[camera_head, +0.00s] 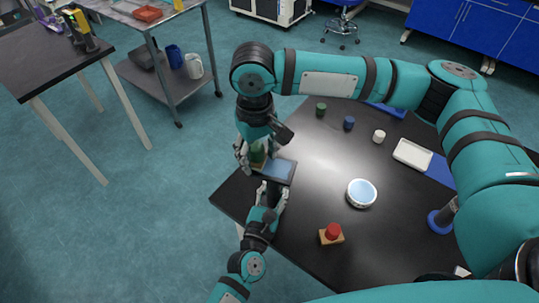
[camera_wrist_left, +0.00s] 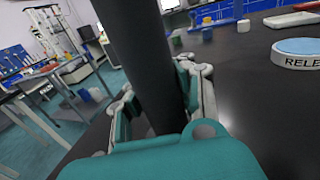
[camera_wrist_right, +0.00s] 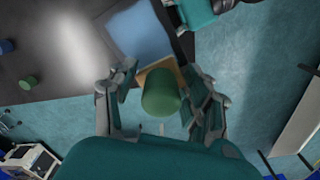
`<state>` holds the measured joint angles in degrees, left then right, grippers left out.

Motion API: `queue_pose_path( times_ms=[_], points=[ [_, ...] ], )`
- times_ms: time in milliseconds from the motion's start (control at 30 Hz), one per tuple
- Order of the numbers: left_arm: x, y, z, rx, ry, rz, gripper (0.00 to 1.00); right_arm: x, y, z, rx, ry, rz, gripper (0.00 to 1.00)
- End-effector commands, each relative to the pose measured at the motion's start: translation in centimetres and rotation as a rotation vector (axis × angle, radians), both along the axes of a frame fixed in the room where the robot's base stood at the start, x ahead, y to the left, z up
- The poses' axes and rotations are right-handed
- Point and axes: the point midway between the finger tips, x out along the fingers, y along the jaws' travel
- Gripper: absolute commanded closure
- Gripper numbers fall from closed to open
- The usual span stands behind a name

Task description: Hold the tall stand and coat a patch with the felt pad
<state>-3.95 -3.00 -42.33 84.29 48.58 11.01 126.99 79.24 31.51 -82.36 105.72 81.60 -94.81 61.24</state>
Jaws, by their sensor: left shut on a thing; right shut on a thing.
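The tall stand has a dark post (camera_wrist_left: 145,65) and a dark top bearing a pale blue patch (camera_head: 279,168). My left gripper (camera_head: 271,196) is shut around the post below the top. My right gripper (camera_head: 257,158) is shut on the green handle (camera_wrist_right: 161,92) of a pad with a tan base (camera_wrist_right: 166,68). In the right wrist view the base is at the edge of the blue patch (camera_wrist_right: 140,33). The pad's underside is hidden, and I cannot tell whether it touches the top.
A white bowl (camera_head: 361,193) with pale blue content and a red-handled block (camera_head: 332,233) stand on the black table (camera_head: 300,240). Small green (camera_head: 321,109), blue (camera_head: 349,122) and white (camera_head: 379,136) pots and a white tray (camera_head: 412,154) lie farther back. The table's left edge is close by.

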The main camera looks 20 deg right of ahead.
Motion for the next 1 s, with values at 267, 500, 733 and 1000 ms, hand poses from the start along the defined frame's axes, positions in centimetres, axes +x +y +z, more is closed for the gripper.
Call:
queue_pose_path(
  times_ms=[267, 500, 733, 1000],
  points=[
    [0.0, 0.0, 0.0, -0.001, 0.0, 0.0, 1.0, 0.0, -0.1, 3.4, 0.001, -0.003, 0.0, 0.81],
    [0.0, 0.0, 0.0, -0.001, 0.0, 0.0, 1.0, 0.0, -0.2, 5.6, 0.0, -0.003, 0.0, 0.81],
    [0.0, 0.0, 0.0, -0.001, -0.001, 0.001, 1.0, 0.0, -0.2, 7.5, -0.001, -0.002, 0.0, 0.81],
    [0.0, 0.0, 0.0, -0.001, 0.0, 0.0, 1.0, -0.1, -0.2, 8.0, 0.0, -0.001, 0.0, 0.81]
  ],
)
